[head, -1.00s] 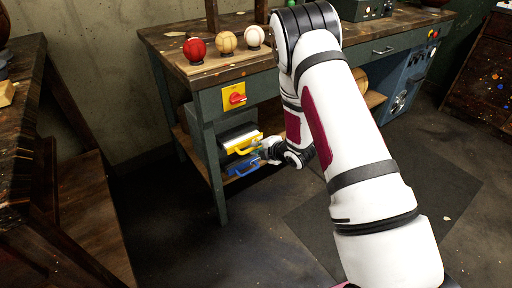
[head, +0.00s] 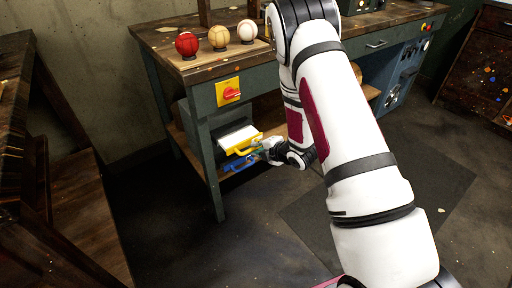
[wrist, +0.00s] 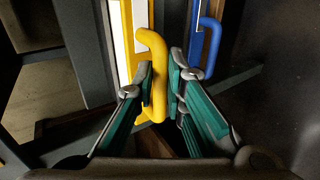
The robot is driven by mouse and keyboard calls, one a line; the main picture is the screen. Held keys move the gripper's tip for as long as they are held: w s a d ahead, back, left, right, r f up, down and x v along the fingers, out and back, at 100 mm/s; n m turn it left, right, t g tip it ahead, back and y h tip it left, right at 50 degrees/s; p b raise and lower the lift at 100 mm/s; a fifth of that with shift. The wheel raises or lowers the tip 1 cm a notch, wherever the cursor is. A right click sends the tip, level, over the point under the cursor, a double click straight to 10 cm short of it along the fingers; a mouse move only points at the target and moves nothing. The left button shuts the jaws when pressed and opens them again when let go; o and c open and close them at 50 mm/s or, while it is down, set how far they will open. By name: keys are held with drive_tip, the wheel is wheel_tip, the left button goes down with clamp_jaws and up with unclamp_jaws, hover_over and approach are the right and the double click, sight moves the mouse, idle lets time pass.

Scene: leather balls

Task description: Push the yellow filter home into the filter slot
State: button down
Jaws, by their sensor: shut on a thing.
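The yellow filter (head: 246,146), with a white face and a yellow handle, is at the box under the workbench. It sticks out at the front; its rear part and the slot's inside are hidden. In the wrist view its yellow handle (wrist: 153,48) stands between the fingers. My gripper (wrist: 157,82) is shut on this handle, and the finger pads are on both sides of it. In the head view my gripper (head: 262,149) is at the right end of the handle. A blue-handled filter (head: 234,166) sits just below the yellow one.
A red switch on a yellow plate (head: 228,85) is on the bench front above. Red, tan and white balls (head: 219,38) stand on the bench top. A bench leg (head: 208,170) is left of the filters. The floor in front is clear.

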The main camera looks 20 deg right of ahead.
drive_tip(key=shift+s+d+b, duration=0.15)
drive_tip(key=shift+s+d, duration=0.1)
drive_tip(key=shift+s, duration=0.45)
drive_tip(key=shift+s+d+b, duration=0.15)
drive_tip(key=shift+s+d, duration=0.05)
drive_tip(key=shift+s, duration=0.5)
drive_tip(key=shift+s+d+b, duration=0.15)
drive_tip(key=shift+s+d, duration=0.1)
drive_tip(key=shift+s, duration=0.45)
